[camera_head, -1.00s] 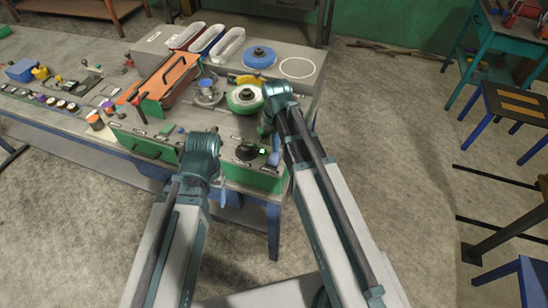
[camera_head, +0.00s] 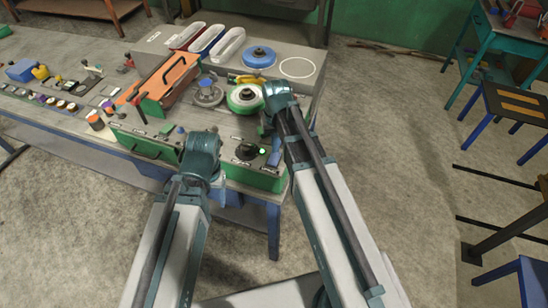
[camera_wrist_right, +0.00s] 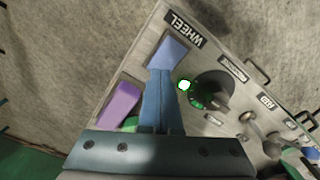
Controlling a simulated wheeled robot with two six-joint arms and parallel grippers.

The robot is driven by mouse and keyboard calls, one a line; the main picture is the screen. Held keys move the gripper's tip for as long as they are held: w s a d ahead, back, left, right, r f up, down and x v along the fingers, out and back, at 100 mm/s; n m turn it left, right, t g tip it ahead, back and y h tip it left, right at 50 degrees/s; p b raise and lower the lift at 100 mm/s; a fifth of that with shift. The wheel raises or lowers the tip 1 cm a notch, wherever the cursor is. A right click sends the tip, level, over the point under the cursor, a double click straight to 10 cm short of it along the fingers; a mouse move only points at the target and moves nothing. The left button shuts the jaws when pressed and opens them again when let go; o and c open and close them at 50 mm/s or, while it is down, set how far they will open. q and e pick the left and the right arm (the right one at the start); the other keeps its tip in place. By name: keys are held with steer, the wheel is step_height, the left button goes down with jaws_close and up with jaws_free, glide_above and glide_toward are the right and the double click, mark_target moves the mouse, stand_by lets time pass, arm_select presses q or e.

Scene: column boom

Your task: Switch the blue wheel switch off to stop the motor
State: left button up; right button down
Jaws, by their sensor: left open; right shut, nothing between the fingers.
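The blue wheel switch (camera_wrist_right: 171,53) is a flat blue paddle beside the WHEEL label (camera_wrist_right: 183,23) in the right wrist view. In the head view the blue switch (camera_head: 274,158) shows at the right end of the green box. My right gripper (camera_wrist_right: 163,78) is shut and empty, with its fingertips at the blue switch's near end; I cannot tell whether they touch it. A lit green lamp (camera_wrist_right: 184,86) is beside the fingers and also shows in the head view (camera_head: 262,151). My left gripper (camera_head: 221,184) is open at the box's front, mostly hidden by its wrist.
A purple switch (camera_wrist_right: 119,104) is left of my right fingers. A black knob (camera_wrist_right: 211,90) is to their right. Behind the box are a green-rimmed wheel (camera_head: 245,98) and an orange panel (camera_head: 172,77). Open floor (camera_head: 395,150) lies right of the bench.

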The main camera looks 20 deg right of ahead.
mark_target(275, 156)
steer(key=shift+f+b, duration=0.9)
stand_by(0.3)
step_height(275, 156, up, 7)
steer(key=p, duration=0.7)
stand_by(0.3)
steer(key=shift+s+a+f, duration=0.2)
steer(key=shift+f, duration=0.05)
steer(key=s+a+f+n+b, duration=0.2)
steer(key=s+a+f+b, duration=0.2)
steer(key=s, duration=0.3)
steer(key=s+a+f+n+h+b, duration=0.1)
steer(key=s+a+f+n+b, duration=0.1)
steer(key=s+a+f+b, duration=0.2)
steer(key=s+a+b, duration=0.1)
steer(key=s+a, duration=0.1)
steer(key=s, duration=0.1)
steer(key=shift+f+n, duration=0.25)
steer(key=shift+n, duration=0.05)
